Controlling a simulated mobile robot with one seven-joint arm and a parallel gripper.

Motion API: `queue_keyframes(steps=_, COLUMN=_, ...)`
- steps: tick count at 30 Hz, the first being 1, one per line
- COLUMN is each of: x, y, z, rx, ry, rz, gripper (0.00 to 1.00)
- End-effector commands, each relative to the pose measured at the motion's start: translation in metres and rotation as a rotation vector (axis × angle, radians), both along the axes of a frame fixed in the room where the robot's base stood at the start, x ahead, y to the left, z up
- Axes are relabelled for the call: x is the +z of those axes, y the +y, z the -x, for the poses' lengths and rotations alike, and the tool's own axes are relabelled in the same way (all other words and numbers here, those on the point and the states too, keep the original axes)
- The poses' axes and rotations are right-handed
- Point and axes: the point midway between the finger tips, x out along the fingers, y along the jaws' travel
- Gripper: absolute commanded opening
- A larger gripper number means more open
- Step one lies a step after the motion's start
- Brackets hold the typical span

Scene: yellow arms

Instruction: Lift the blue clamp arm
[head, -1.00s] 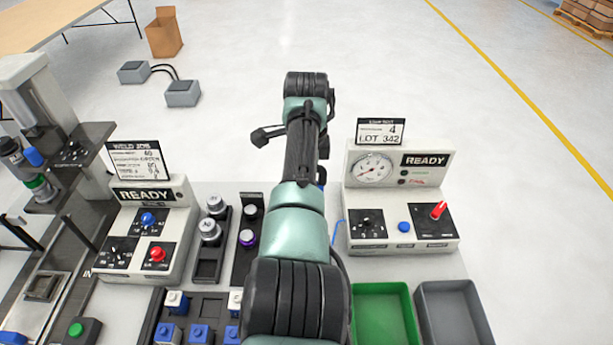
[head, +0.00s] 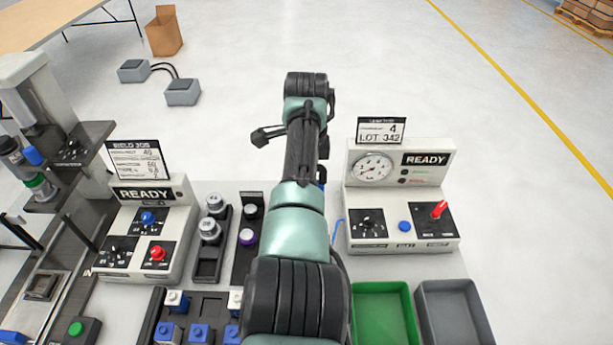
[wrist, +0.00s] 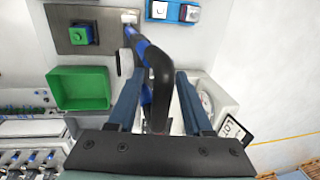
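The blue clamp arm (wrist: 135,40) shows in the wrist view as a blue bar with a thick, bent black handle (wrist: 158,75). My gripper (wrist: 158,78) is open, with one dark blue finger on each side of the handle. A gap shows between the handle and the right finger; contact on the left side is unclear. The bar's far end is by a white block at the edge of a grey metal plate (wrist: 65,40). In the head view my own arm hides the clamp and the gripper fingers.
A green block (wrist: 81,34) sits on the plate. A green bin (head: 384,290) and a grey bin (head: 450,290) stand at the front right. A gauge box (head: 400,235) is right of my arm; a READY control box (head: 145,245) and black racks (head: 207,265) are left.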

Motion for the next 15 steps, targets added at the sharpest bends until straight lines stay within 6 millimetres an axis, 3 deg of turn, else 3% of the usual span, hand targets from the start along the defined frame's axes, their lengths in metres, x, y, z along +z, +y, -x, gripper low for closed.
queue_keyframes(steps=9, x=0.004, y=0.0, z=0.0, rx=-0.001, ry=-0.004, rz=0.001, gripper=0.51)
queue_keyframes(steps=15, x=0.027, y=0.0, z=0.003, rx=0.0, ry=-0.007, rz=0.001, gripper=0.51)
